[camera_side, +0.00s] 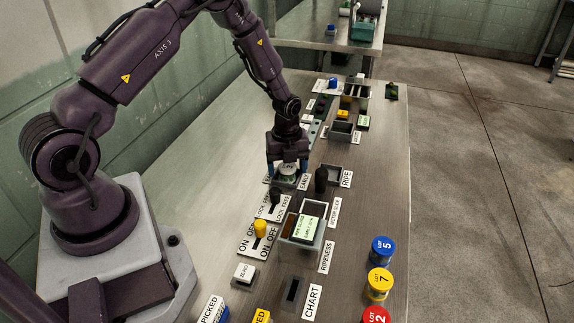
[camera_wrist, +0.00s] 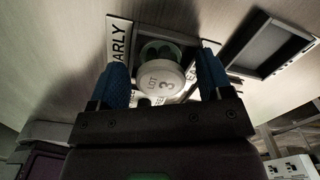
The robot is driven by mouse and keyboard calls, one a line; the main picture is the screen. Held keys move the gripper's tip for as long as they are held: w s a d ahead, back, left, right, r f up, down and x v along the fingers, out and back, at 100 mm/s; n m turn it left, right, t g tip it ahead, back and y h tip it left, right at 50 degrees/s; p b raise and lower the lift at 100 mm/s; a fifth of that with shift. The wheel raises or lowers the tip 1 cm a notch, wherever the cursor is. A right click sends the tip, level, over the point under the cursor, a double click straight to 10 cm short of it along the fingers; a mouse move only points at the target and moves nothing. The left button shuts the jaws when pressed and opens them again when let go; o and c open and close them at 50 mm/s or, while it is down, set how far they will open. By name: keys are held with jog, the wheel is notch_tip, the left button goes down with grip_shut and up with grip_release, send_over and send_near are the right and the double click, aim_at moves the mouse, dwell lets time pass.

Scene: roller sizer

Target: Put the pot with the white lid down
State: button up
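The pot with the white lid (camera_side: 289,168) stands between the fingers of my gripper (camera_side: 287,169), at the EARLY tray (camera_side: 285,183). Its lid reads LOT 3 in the wrist view (camera_wrist: 161,84), with a greenish part beyond it. My gripper points down, with one blue finger on each side of the pot. In the wrist view, a narrow gap shows between the lid and each finger (camera_wrist: 162,80), so the gripper looks open around the pot. The pot looks upright. Its contact with the tray floor is hidden.
A RIPE tray (camera_side: 334,169) with a dark upright post (camera_side: 321,180) is close on the right. A LOCK switch (camera_side: 275,197) and a yellow ON/OFF switch (camera_side: 260,228) are nearer. Blue (camera_side: 382,250), yellow (camera_side: 379,284) and red (camera_side: 376,316) lidded pots stand at front right.

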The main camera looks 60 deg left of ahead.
notch_tip(320, 180, up, 12)
notch_tip(320, 180, up, 9)
jog(key=n+t, duration=0.1)
jog(key=n, duration=0.3)
send_over(287, 165)
jog(key=s+d, duration=0.2)
jog(key=d, duration=0.2)
jog(key=s+d+r+n+t, duration=0.2)
jog(key=s+d+r+n, duration=0.2)
jog(key=s+n, duration=0.5)
jog(key=s+d+r+n+t, duration=0.2)
jog(key=s+d+r+n, duration=0.3)
jog(key=s+r+n, duration=0.3)
jog(key=shift+s+r+n+t, duration=0.3)
jog(key=shift+s+n, duration=0.1)
jog(key=shift+s, duration=0.4)
